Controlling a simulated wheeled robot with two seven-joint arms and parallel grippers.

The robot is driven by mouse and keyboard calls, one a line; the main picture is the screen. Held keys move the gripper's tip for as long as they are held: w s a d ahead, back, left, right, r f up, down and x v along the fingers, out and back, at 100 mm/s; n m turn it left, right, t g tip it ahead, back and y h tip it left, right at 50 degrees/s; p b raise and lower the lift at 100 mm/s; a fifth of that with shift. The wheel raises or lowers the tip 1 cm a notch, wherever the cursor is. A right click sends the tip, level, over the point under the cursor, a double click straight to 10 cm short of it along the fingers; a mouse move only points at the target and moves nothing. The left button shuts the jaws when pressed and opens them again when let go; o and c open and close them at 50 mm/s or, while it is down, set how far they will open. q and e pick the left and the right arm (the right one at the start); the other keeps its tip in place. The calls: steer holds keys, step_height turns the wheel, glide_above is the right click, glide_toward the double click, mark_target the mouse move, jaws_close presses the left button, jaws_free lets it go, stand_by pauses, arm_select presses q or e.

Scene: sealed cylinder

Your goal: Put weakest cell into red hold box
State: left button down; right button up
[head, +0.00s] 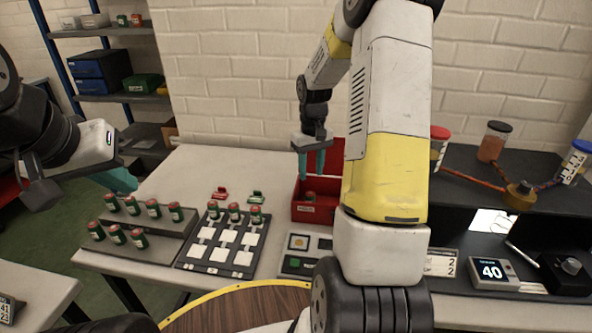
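The red box (314,212) stands open on the table behind my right arm, which hides its right part. A small green and red cell (310,196) shows inside it. My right gripper (311,172) is above the box, pointing down, with its teal fingers apart and nothing between them. Several green cells with red tops (152,208) stand in a two-step rack (165,250) at left. Three more cells (234,212) stand along the back row of a dark tray with white squares (216,254). My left gripper (124,180) is left of the rack; its finger gap is unclear.
Jars (492,143) stand on a dark shelf. A round wooden stool or table (235,307) is in front.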

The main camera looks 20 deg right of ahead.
steer(key=s+a+r+t, duration=0.1)
steer(key=s+a+r, duration=0.25)
steer(key=r, duration=0.45)
steer(key=s+a+r+t, duration=0.2)
steer(key=s+r, duration=0.3)
steer(key=r, duration=0.2)
steer(key=s+a+r+t+y, duration=0.1)
steer(key=s+a+r, duration=0.2)
steer(key=s, duration=0.4)
steer(key=s+a+r+m+t+y, duration=0.1)
steer(key=s+a+r+t, duration=0.1)
steer(key=s, duration=0.5)
steer(key=shift+s+a+r, duration=0.4)
steer(key=shift+a+r, duration=0.15)
steer(key=shift+r, duration=0.15)
